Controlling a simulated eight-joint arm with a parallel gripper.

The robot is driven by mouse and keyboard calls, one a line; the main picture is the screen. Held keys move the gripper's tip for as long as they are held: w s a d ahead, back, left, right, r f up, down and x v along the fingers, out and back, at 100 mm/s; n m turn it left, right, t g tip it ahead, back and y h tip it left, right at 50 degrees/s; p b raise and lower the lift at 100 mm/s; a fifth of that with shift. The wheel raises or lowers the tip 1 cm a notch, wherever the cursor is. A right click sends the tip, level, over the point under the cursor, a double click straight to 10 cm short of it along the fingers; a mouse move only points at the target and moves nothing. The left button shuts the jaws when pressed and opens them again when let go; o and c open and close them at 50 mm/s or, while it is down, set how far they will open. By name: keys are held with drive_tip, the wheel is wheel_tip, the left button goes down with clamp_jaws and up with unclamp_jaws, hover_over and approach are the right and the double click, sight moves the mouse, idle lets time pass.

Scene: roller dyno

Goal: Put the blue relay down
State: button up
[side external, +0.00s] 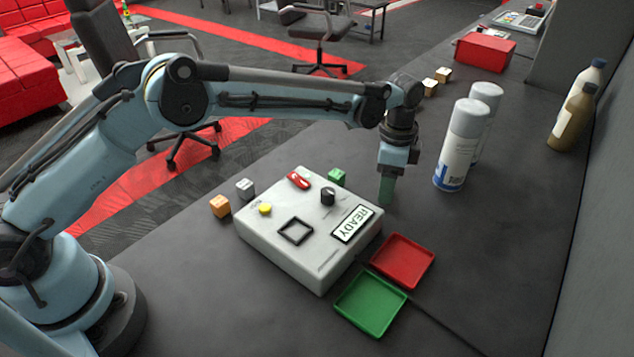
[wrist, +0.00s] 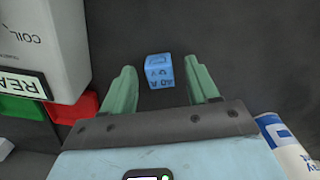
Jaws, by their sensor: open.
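The blue relay (wrist: 159,71) is a small blue cube with dark markings on its faces. In the wrist view it sits on the dark bench top between and slightly beyond the fingertips. Gaps show on both sides of it, so neither finger touches it there. My gripper (wrist: 163,84) has green fingers spread wide and holds nothing. In the side external view my gripper (side external: 386,190) points down to the right of the white test box, close to the bench. The blue relay is hidden in that view.
The white box (side external: 285,262) with a READY display stands left of my gripper. A red tray (side external: 403,261) and a green tray (side external: 370,303) lie in front. White spray cans (side external: 459,145) stand close on the right. Green (side external: 337,177), grey (side external: 245,188) and orange (side external: 220,206) cubes lie around the box.

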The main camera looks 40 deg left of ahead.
drive_tip(key=shift+f, duration=0.5)
clamp_jaws()
drive_tip(key=shift+r, duration=0.15)
